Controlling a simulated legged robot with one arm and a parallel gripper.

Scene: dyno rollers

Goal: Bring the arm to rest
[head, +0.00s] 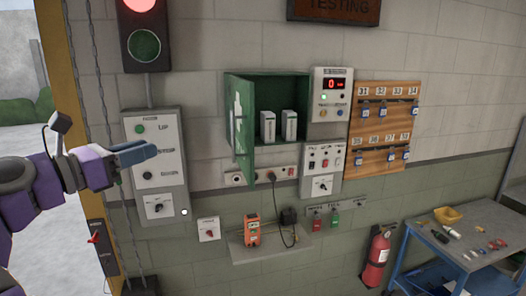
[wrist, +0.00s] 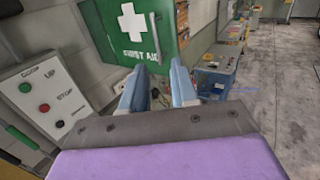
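My arm comes in from the left edge in the head view, with purple and dark links. My gripper (head: 148,150) points right, in front of the grey door control panel (head: 168,118). In the wrist view my gripper (wrist: 160,72) has its two blue-grey fingers apart, with nothing between them. The green first aid cabinet (head: 241,125) is beyond the fingertips, with its door swung open; the door's white cross shows in the wrist view (wrist: 133,22). I cannot tell the exact distance to the panel; no contact shows.
A red-lit traffic light (head: 143,40) hangs above the panel. A wooden key board (head: 383,125), a fire extinguisher (head: 376,258) and a blue-framed workbench (head: 413,262) are to the right. A small shelf (head: 245,258) holds an orange device (head: 252,230). A yellow post (head: 55,45) stands at left.

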